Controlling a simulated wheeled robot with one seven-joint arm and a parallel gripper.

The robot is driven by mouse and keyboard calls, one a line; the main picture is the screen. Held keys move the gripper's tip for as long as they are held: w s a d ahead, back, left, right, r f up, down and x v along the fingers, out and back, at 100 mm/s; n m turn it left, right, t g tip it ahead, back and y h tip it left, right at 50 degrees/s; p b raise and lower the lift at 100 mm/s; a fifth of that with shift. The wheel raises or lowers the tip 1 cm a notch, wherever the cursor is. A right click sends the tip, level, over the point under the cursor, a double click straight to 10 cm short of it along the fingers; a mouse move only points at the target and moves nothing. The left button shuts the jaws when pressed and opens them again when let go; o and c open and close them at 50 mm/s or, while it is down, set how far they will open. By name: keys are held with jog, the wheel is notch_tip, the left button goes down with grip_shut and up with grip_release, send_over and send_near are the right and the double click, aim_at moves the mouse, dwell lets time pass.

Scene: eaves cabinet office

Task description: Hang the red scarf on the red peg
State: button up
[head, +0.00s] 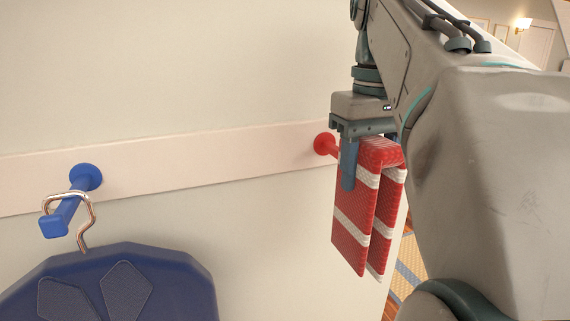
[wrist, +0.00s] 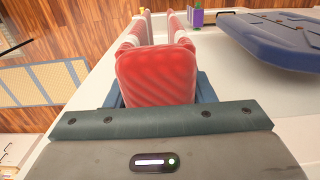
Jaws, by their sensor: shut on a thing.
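The red scarf (head: 353,217) with white stripes hangs folded from my gripper (head: 350,165), its two halves draping down. My gripper is shut on the scarf near its top fold. In the wrist view the scarf (wrist: 157,75) fills the middle, between the blue fingers of my gripper (wrist: 158,92). The red peg (head: 324,144) is on the pale wall rail, just left of my gripper in the head view. Its round base shows, and its outer part is hidden behind the scarf and gripper. I cannot tell whether the scarf touches the peg.
A blue peg (head: 62,212) on the same rail (head: 210,162) holds a metal hook with a dark blue padded thing (head: 110,285) hanging below. The wall between the pegs is clear. A wooden floor (wrist: 75,30) with a rug (wrist: 40,84) shows to the left in the wrist view.

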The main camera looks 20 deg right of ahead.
jog(key=shift+w+p, duration=0.5)
jog(key=shift+w, duration=1.85)
jog(key=shift+a+f+b, duration=0.1)
jog(key=shift+f+b, duration=0.35)
jog(key=shift+f, duration=0.35)
jog(key=shift+c, duration=1.5)
jog(key=o, duration=1.4)
